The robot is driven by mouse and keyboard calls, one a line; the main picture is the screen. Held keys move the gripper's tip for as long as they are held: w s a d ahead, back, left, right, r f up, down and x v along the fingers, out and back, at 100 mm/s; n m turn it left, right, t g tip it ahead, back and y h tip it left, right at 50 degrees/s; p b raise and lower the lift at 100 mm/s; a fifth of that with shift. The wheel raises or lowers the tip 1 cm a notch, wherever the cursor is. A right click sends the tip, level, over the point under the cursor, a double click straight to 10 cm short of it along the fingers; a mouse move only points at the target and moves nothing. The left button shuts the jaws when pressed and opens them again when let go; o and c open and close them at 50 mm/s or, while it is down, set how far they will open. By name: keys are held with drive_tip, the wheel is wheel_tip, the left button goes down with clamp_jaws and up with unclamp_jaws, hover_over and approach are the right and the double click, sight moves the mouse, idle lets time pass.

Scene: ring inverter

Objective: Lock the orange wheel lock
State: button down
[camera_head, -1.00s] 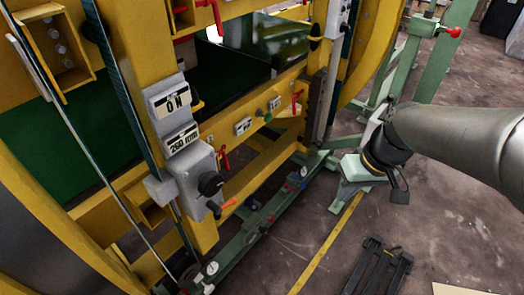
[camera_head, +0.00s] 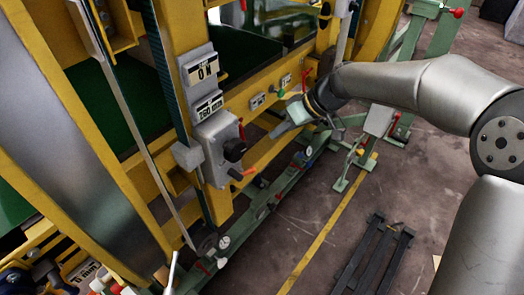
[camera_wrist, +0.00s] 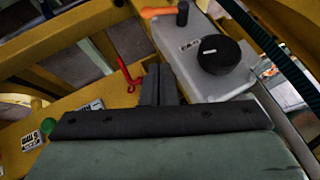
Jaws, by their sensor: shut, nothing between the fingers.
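The orange wheel lock (camera_head: 249,171) is a small orange handle low on the grey gearbox, just below a black round knob (camera_head: 234,149). In the wrist view the orange lock (camera_wrist: 158,12) shows at the top with a black end piece, and the big black knob (camera_wrist: 219,54) is to its lower right on the grey housing (camera_wrist: 200,75). My gripper (camera_head: 273,135) is shut and empty, to the right of the gearbox and apart from the lock. In the wrist view its fingers (camera_wrist: 158,72) are together, pointing toward the housing.
A red lever (camera_wrist: 130,75) is just left of the fingers in the wrist view. The yellow frame carries ON and 260 plates (camera_head: 209,106) above the gearbox. A green rail (camera_head: 268,197) runs below. A black pallet-like frame (camera_head: 372,258) lies on the otherwise open floor.

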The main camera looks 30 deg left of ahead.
drive_tip(key=s+a+f+p, duration=0.1)
drive_tip(key=s+a+f, duration=0.1)
drive_tip(key=f, duration=0.3)
drive_tip(key=s+a+f+p, duration=0.1)
drive_tip(key=s+a+f, duration=0.1)
drive_tip(key=f, duration=0.4)
drive_tip(key=shift+s+a, duration=0.15)
drive_tip(key=shift+a, duration=0.4)
